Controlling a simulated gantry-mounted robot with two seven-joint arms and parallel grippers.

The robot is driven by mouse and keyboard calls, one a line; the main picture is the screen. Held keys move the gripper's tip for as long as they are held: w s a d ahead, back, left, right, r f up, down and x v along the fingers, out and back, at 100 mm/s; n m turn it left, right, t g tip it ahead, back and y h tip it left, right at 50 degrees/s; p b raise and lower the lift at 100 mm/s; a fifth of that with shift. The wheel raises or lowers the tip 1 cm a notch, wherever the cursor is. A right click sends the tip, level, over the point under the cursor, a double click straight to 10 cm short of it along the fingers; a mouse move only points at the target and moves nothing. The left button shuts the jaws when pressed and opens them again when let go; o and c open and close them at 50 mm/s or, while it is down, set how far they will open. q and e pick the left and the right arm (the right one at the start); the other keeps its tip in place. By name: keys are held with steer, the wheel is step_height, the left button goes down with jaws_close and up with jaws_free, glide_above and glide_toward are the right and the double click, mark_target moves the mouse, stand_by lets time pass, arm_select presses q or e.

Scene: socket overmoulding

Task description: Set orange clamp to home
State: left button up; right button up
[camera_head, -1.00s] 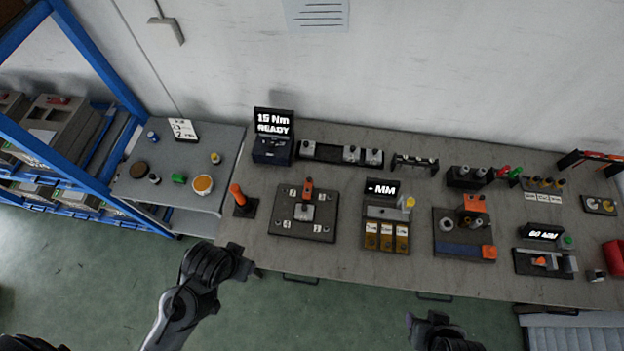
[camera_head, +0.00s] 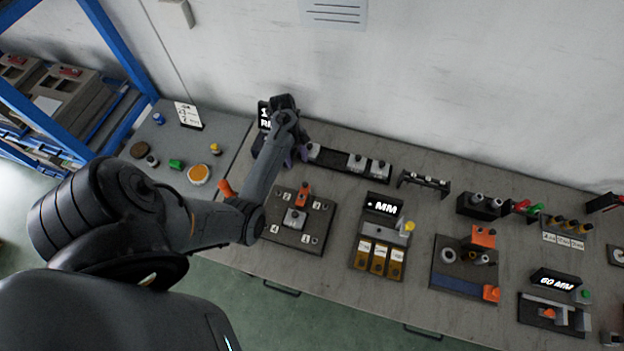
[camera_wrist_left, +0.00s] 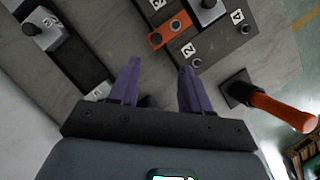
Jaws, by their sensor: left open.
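An orange clamp-like part (camera_head: 303,192) stands on the dark square plate (camera_head: 322,208) with numbered labels, behind a grey block. The same orange part shows near the top of the left wrist view (camera_wrist_left: 168,33), flat and with a dark hole. My left gripper (camera_head: 297,156) is over the back left of the bench, near the torque display. In the left wrist view its two purple fingers (camera_wrist_left: 155,88) are spread and empty, apart from the orange part. Other orange parts stand on the plate farther right (camera_head: 484,237); which one is the clamp I cannot tell. My right gripper is out of view.
An orange-handled tool (camera_head: 225,187) stands left of the numbered plate, partly hidden by my left arm; its handle is large in the wrist view (camera_wrist_left: 280,110). A dark rail (camera_head: 335,158) with grey blocks lies near my gripper. The "MM" display unit (camera_head: 383,207) stands right of the plate.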

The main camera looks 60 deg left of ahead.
mark_target(305, 184)
arm_select(q)
steer(key=x, duration=1)
steer(key=shift+w+d+f, duration=0.15)
steer(key=shift+w, duration=0.2)
jaws_close()
